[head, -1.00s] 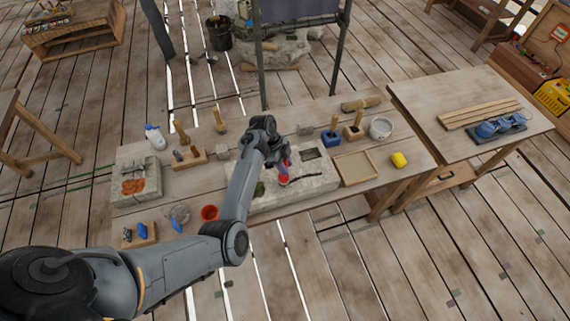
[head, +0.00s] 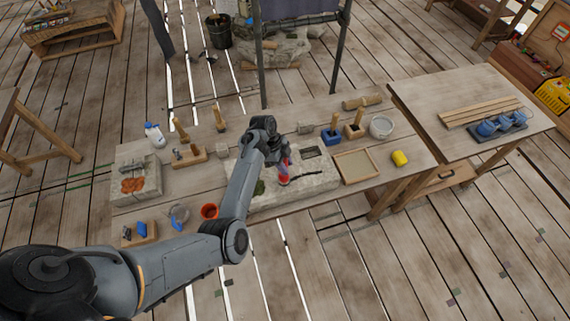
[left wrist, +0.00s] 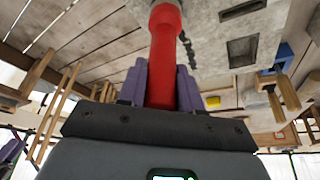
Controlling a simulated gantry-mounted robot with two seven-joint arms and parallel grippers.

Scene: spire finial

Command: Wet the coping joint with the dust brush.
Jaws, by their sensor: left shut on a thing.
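My left gripper (head: 284,164) is shut on the red handle of what looks like the dust brush (head: 283,180), over the middle of the pale stone slab (head: 322,184). In the left wrist view the red handle (left wrist: 163,62) stands between the purple fingers (left wrist: 160,86), its far end close to the stone. I cannot tell whether its tip touches. A dark, wavy joint line (head: 306,175) runs across the slab just right of the brush; it also shows in the left wrist view (left wrist: 188,45). My right gripper is not in view.
The slab has a dark rectangular recess (head: 309,153) and a green patch (head: 259,188). A shallow framed tray (head: 355,166), grey bucket (head: 381,127) and yellow sponge-like block (head: 399,158) lie right. Wooden-handled tools stand behind.

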